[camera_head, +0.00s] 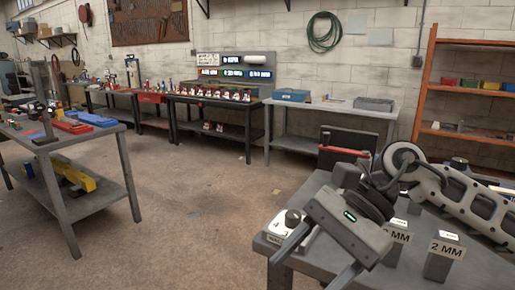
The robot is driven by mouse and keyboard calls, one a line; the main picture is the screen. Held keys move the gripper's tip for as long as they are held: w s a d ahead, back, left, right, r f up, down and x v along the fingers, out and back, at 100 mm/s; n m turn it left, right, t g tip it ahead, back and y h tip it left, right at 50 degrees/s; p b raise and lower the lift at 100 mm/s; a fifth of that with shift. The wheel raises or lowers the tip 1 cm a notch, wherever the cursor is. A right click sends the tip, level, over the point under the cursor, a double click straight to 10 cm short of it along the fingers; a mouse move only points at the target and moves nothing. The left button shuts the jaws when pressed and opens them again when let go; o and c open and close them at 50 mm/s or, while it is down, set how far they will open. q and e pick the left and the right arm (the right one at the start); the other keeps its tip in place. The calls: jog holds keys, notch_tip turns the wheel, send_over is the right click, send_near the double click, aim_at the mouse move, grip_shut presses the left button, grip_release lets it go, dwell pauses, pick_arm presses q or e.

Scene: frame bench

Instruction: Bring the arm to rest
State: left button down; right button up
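My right arm (455,195) comes in from the right over the near grey bench (480,268). Its gripper (308,268) points down and to the left at the bench's left corner. Its two fingers are wide apart, and I see nothing held between them. My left arm and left gripper are not in view.
Dark blocks with "2 MM" labels (440,262) stand on the near bench beside the gripper. A red-handled cart (345,152) is behind it. A left table (95,134) holds tools and blue pieces. Back benches line the wall, with orange shelving (427,75) at right. The middle floor is clear.

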jog(key=s+a+r+m+y, duration=0.2)
jog(key=a+m+y, duration=0.6)
jog(key=m+y, duration=0.2)
jog(key=w+d+f+n+t+h, duration=0.25)
jog(key=f+n+t, duration=0.35)
jog(key=n, duration=0.6)
jog(key=w+d+f+n+t+h, duration=0.2)
jog(key=d+f+n+t+h, duration=0.1)
jog(key=n+t, duration=0.7)
jog(key=w+d+f+n+t+h, duration=0.25)
jog(key=f+n+t, duration=0.3)
jog(key=n, duration=0.75)
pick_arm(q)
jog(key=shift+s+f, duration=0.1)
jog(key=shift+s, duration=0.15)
pick_arm(e)
jog(key=s+d+f+m+g+h, duration=0.3)
jog(key=s+f+m, duration=0.3)
jog(key=f, duration=0.4)
jog(key=s+d+f+m+g+h, duration=0.3)
jog(key=s+d+f+m+h, duration=0.2)
jog(key=s+f+m, duration=0.2)
notch_tip(320, 180, down, 3)
jog(key=shift+r+g, duration=0.1)
jog(key=shift+g, duration=0.25)
